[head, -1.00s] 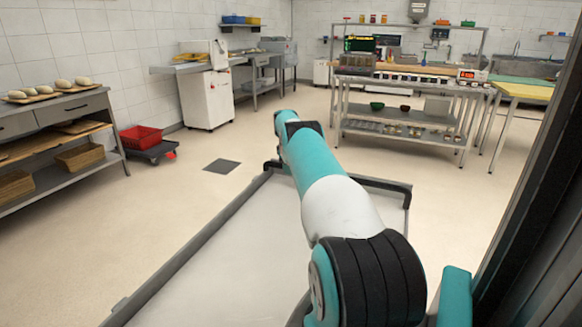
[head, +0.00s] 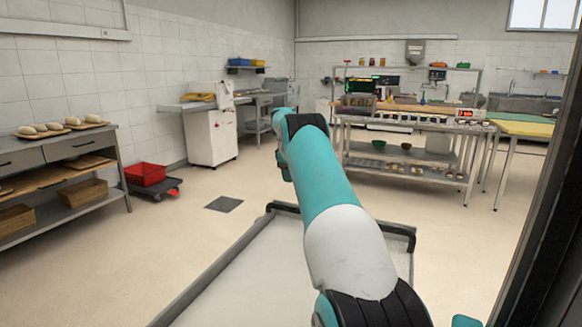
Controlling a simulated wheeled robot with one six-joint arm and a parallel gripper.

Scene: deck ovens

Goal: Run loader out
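The loader (head: 232,262) lies in front of me in the head view, a long pale bed with grey side rails. A dark bar handle (head: 399,225) crosses its far end, partly hidden by my arm. My teal and white arm reaches out over the bed from the lower right. My gripper cannot be seen; the visible arm ends at a dark joint above the handle. Whether the gripper touches the handle is hidden.
Open floor with a dark floor plate (head: 224,204) lies beyond the loader. A low trolley with a red crate (head: 146,174) and a bread shelf (head: 62,160) stand left. A steel worktable (head: 405,160) stands ahead right. A dark frame (head: 530,245) rises close on my right.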

